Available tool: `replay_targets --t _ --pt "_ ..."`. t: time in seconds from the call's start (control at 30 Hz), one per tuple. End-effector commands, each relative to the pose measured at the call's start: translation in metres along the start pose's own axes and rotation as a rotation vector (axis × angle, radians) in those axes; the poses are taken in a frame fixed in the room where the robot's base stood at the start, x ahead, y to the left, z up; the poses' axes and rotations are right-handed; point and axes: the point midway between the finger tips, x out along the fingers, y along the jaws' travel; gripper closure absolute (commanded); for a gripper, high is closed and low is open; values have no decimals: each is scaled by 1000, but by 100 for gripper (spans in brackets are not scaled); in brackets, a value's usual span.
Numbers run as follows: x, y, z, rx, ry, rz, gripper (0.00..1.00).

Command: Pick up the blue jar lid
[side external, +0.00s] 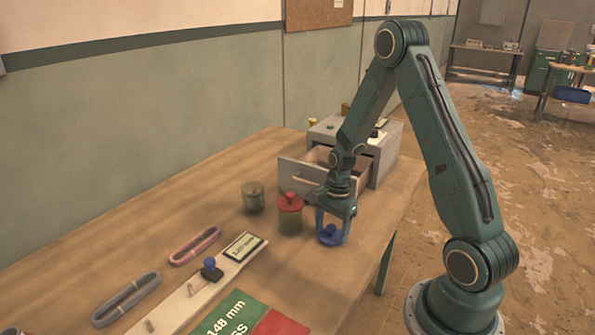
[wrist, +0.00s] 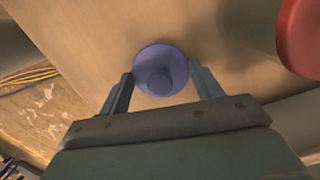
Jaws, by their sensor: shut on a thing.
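The blue jar lid (side external: 329,236) is a round disc with a knob on top, near the table's right edge in the side view. It also shows in the wrist view (wrist: 160,62), between the fingertips. My gripper (side external: 333,234) points down, with one finger on each side of the lid, and is shut on it. In the wrist view my gripper (wrist: 162,80) has its fingers at the lid's left and right. I cannot tell whether the lid touches the table. A jar with a red lid (side external: 290,201) stands just left of my gripper.
An open glass jar (side external: 253,197) stands further left. A grey cabinet with its drawer (side external: 322,176) open is behind my gripper. Red (side external: 195,246) and grey (side external: 127,299) coils, a pale board (side external: 195,295) and a green-and-red sign (side external: 235,318) lie toward the front. The table's right edge is close.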

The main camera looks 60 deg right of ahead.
Motion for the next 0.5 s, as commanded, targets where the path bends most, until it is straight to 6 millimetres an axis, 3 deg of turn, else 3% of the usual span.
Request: replay_targets --t 0.27,0.5 --pt "-14 -1 1 0 1 -3 57" --pt "-43 -1 5 0 1 -5 57"
